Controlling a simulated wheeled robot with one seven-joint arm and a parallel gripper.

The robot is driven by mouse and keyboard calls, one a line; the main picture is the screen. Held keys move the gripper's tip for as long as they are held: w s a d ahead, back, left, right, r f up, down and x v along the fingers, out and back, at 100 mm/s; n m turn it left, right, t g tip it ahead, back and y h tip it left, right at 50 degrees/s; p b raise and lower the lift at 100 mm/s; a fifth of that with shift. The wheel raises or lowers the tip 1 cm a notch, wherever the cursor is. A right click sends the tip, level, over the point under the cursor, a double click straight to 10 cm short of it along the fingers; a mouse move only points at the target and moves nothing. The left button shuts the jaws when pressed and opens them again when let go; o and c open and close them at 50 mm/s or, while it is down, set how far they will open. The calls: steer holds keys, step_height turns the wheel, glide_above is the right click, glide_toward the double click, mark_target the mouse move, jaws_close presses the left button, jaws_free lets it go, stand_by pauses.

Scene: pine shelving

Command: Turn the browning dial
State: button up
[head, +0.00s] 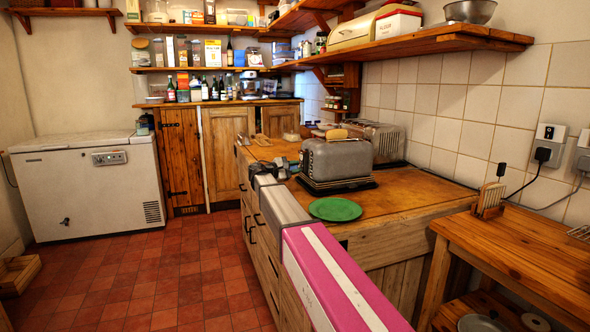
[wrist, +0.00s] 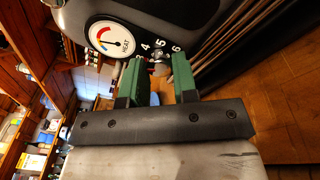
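The grey toaster (head: 337,160) stands on the wooden counter with a slice of bread showing at its top. Its front fills the top of the wrist view (wrist: 200,14). The browning dial (wrist: 158,66) is a small dark knob with the numbers 4, 5 and 6 beside it. My gripper (wrist: 158,58) has two green fingers, set apart, one on each side of the dial in the picture. I cannot tell whether they touch it. In the head view my gripper (head: 282,166) is at the toaster's left end, and the dial is hidden.
A round gauge (wrist: 110,38) with a red and blue scale is left of the dial. A green plate (head: 335,209) lies on the counter in front of the toaster. Another metal appliance (head: 378,136) stands behind. A wooden shelf (head: 430,42) overhangs the counter.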

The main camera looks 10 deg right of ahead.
steer(key=shift+n, duration=0.4)
steer(key=n, duration=0.3)
steer(key=shift+n+g+y, duration=0.3)
steer(key=shift+n, duration=0.1)
steer(key=n, duration=0.4)
steer(key=shift+r, duration=0.1)
steer(key=n+g, duration=0.1)
steer(key=n, duration=0.3)
steer(key=shift+w, duration=0.1)
steer(key=shift+n+g, duration=0.4)
steer(key=shift+n, duration=1.5)
steer(key=o, duration=0.9)
steer(key=shift+o, duration=0.2)
steer(key=shift+a, duration=0.1)
